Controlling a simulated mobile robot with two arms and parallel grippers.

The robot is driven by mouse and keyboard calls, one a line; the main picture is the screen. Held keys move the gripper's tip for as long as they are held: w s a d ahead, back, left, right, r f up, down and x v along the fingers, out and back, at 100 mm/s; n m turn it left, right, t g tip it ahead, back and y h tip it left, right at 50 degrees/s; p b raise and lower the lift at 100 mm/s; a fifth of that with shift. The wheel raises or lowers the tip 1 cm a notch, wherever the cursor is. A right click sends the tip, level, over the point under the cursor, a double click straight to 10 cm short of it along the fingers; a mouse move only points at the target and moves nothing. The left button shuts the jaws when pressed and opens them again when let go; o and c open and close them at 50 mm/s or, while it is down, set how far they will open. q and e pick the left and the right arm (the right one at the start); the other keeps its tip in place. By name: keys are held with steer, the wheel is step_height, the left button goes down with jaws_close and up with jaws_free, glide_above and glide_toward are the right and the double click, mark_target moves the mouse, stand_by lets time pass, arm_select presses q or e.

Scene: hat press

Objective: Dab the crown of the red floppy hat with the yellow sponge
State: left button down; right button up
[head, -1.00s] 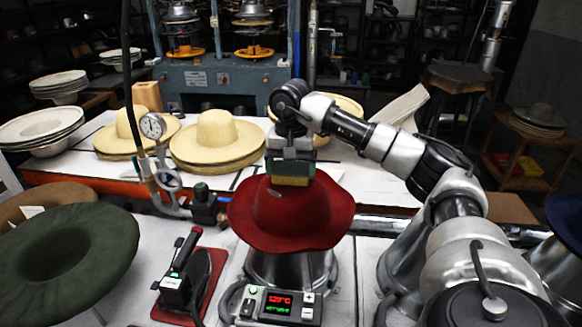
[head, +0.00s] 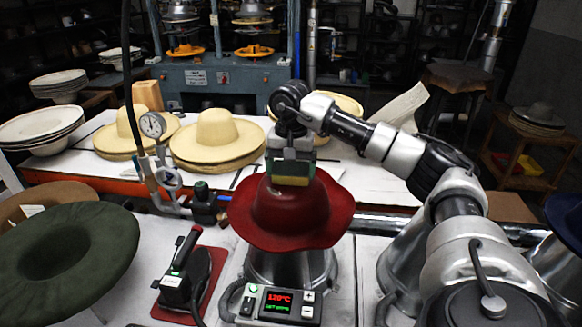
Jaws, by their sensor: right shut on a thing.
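The red floppy hat (head: 291,216) sits on a metal hat form in the middle of the head view, its brim drooping. My right gripper (head: 291,170) points down over the crown and is shut on the yellow sponge (head: 288,183). The sponge shows as a thin yellow edge under the jaws, with a dark green layer above. It is at the top of the crown and appears to touch it; the exact contact is hard to tell. My left gripper does not show.
A control box (head: 278,304) with a red and green display stands in front of the form. An iron (head: 186,277) rests on a red pad to its left. A green hat (head: 66,257) lies at the far left. Straw hats (head: 217,140) stand behind, near a pressure gauge (head: 152,125).

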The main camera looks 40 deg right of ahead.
stand_by(0.5)
steer(key=shift+r+p, duration=2.95)
steer(key=shift+r, duration=0.5)
steer(key=shift+f+b, duration=1.65)
steer(key=shift+f, duration=1.35)
steer(key=shift+f+b, duration=0.5)
